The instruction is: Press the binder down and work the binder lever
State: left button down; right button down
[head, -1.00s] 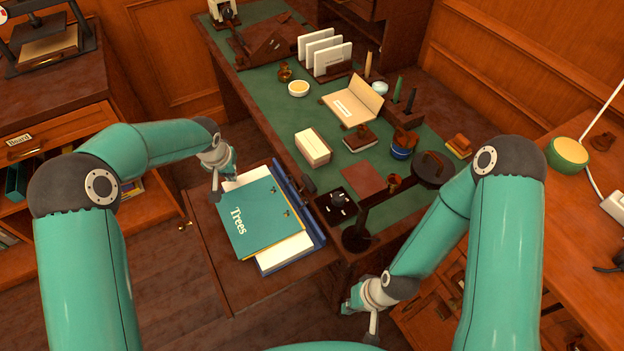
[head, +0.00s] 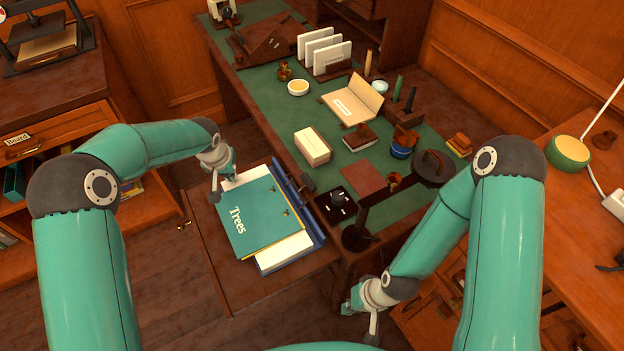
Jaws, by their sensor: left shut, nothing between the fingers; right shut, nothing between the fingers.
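The binder is a teal folder (head: 255,222) marked "Trees", lying on white paper sheets (head: 283,254) with a blue edge piece (head: 297,197) along its right side. It rests on a pulled-out wooden board (head: 235,272) at the desk's left side. Small brass fittings show near the folder's right edge; I cannot tell which part is the lever. My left gripper (head: 216,194) is shut and empty at the folder's upper left corner; whether it touches is unclear. My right gripper (head: 373,328) is shut and empty, low in front of the desk, away from the binder.
The green-topped desk (head: 262,112) holds a white card box (head: 312,147), an open tan folder (head: 352,102), stamps and a dark lamp (head: 410,182) near the binder's right. A side table (head: 585,235) stands at right. Wooden floor (head: 175,300) is clear at lower left.

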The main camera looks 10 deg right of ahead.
pick_arm(q)
jog(key=shift+f+b, duration=0.65)
jog(key=shift+f, duration=0.05)
jog(key=shift+f, duration=0.15)
